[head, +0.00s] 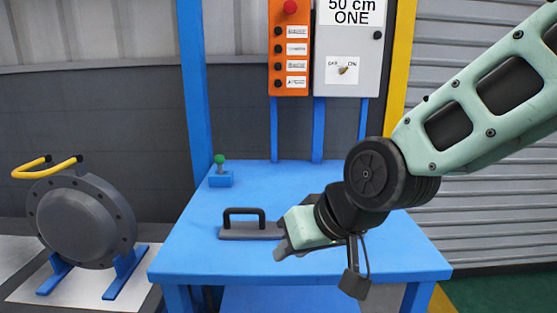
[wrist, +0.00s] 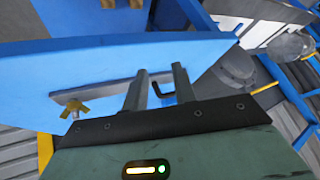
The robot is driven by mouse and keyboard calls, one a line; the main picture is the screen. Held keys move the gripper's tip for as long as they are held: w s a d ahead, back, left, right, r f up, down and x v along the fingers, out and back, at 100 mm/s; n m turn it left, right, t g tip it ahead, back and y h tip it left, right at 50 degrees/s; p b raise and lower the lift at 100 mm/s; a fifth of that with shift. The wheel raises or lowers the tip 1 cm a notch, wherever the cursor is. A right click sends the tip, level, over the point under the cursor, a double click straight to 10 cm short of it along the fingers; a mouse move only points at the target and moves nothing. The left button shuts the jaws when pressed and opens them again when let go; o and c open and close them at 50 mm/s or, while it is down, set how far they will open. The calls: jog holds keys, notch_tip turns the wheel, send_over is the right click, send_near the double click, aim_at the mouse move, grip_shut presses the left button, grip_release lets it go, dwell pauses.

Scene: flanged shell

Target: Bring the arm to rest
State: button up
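My gripper (head: 281,249) is over the blue table (head: 205,250), at the end of my arm, which reaches in from the right. In the wrist view its two fingers (wrist: 159,84) stand apart with a gap between them, and nothing is clearly held. A grey plate with a black handle (head: 244,212) lies on the table just left of the gripper in the head view. In the wrist view, part of a dark handle shows behind the fingers, and a brass-coloured knob (wrist: 75,107) shows at one end of a grey plate.
A blue box with a green-topped lever (head: 220,176) stands at the table's back left. Behind are an orange button panel (head: 289,70) and a grey switch box (head: 346,85) on blue posts. A grey flanged shell (head: 80,225) with yellow handles stands at left. The table's front left is clear.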

jog(key=s+d+f+n+g+h, duration=0.1)
jog(key=s+d+f+g+h, duration=0.15)
jog(key=s+d, duration=0.45)
jog(key=s+d+f+n+g+h, duration=0.25)
jog(key=s+d, duration=0.25)
jog(key=s, duration=0.4)
notch_tip(320, 180, up, 16)
jog(key=p, duration=1.6)
jog(key=shift+s+a+m, duration=0.2)
jog(key=shift+m, duration=0.15)
